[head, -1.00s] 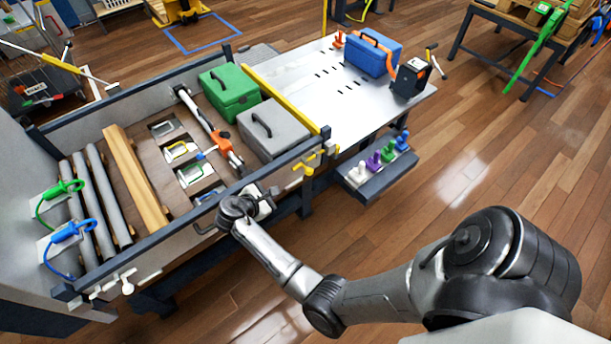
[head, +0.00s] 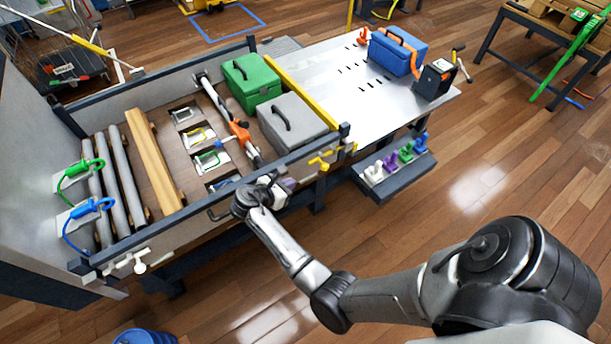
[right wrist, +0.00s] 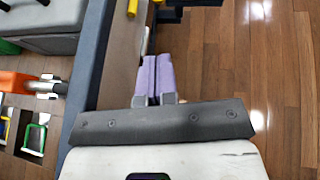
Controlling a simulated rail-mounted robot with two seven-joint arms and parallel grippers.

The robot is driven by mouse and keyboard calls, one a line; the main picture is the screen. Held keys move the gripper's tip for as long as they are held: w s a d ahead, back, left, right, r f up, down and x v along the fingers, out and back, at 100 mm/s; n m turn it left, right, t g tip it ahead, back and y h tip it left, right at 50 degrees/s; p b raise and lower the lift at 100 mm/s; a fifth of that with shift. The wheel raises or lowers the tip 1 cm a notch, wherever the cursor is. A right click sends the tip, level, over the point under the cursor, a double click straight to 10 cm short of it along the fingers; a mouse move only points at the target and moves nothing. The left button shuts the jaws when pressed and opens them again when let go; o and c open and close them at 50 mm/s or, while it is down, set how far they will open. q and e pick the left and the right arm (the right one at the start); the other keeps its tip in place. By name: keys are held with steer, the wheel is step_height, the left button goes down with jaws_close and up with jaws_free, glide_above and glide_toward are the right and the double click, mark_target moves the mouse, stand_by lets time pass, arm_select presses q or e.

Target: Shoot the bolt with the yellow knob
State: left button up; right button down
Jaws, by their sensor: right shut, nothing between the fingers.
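The bolt with the yellow knob (head: 320,163) sits on the outer face of the bench's near side, by the right corner post. A yellow part (right wrist: 132,8) shows at the top edge of the right wrist view, beyond my fingertips. My right gripper (head: 291,184) is just left of the bolt, outside the near rail, and apart from it. Its pale purple fingers (right wrist: 156,62) are together and empty, pointing along the side panel toward the yellow part. My left gripper is not in view.
The dark near rail (head: 220,188) runs beside my right gripper. A shelf with several coloured pegs (head: 395,175) juts out to the right. A white-knobbed fitting (head: 138,264) is at the rail's left end. Grey (head: 297,124) and green cases stand inside the bench.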

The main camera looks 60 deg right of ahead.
mark_target(322, 169)
steer(key=shift+r+b+x, duration=0.2)
steer(key=shift+b+x, duration=1.15)
steer(key=shift+x, duration=2)
steer(key=shift+r+b+x, duration=0.2)
steer(key=shift+b+x, duration=1.15)
steer(key=shift+x, duration=2)
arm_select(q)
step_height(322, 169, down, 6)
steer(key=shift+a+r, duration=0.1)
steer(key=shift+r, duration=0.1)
arm_select(e)
steer(key=shift+s+d, duration=0.1)
steer(key=shift+d, duration=0.15)
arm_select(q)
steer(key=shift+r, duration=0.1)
